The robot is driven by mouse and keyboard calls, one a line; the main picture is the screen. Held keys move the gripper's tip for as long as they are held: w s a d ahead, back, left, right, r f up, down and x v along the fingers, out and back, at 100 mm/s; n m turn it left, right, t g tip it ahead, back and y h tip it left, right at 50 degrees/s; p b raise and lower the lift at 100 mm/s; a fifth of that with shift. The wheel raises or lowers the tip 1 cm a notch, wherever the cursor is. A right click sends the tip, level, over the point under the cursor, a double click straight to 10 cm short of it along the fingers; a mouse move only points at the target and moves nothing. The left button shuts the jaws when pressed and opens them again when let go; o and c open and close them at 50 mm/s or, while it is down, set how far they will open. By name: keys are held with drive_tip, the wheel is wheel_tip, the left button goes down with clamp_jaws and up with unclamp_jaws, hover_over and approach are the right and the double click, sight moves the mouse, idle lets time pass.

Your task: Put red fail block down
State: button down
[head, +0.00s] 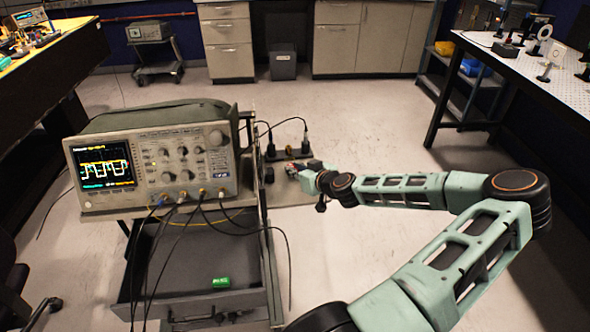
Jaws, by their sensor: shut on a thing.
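My gripper (298,168) is at the end of my arm, low over the right part of the cart's surface, just right of the oscilloscope. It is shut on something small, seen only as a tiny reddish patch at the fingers. I take this for the red fail block, but its shape is mostly hidden. I cannot tell whether it touches the surface below. A green block (221,283) lies in the open drawer (160,262) below the oscilloscope.
The oscilloscope (155,155) fills the cart's left side, with cables hanging over the drawer. A black power strip (287,152) with plugs stands close to my gripper.

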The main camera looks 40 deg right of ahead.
drive_tip(key=shift+f, duration=0.15)
drive_tip(key=shift+f+b, duration=0.1)
drive_tip(key=shift+b, duration=0.2)
drive_tip(key=c, duration=1.8)
unclamp_jaws()
drive_tip(key=shift+r, duration=0.2)
drive_tip(key=shift+s+r+p, duration=0.1)
drive_tip(key=shift+r+p, duration=0.1)
drive_tip(key=shift+p, duration=0.2)
drive_tip(key=v, duration=1.1)
drive_tip(key=shift+d+f, duration=0.1)
drive_tip(key=shift+s, duration=0.4)
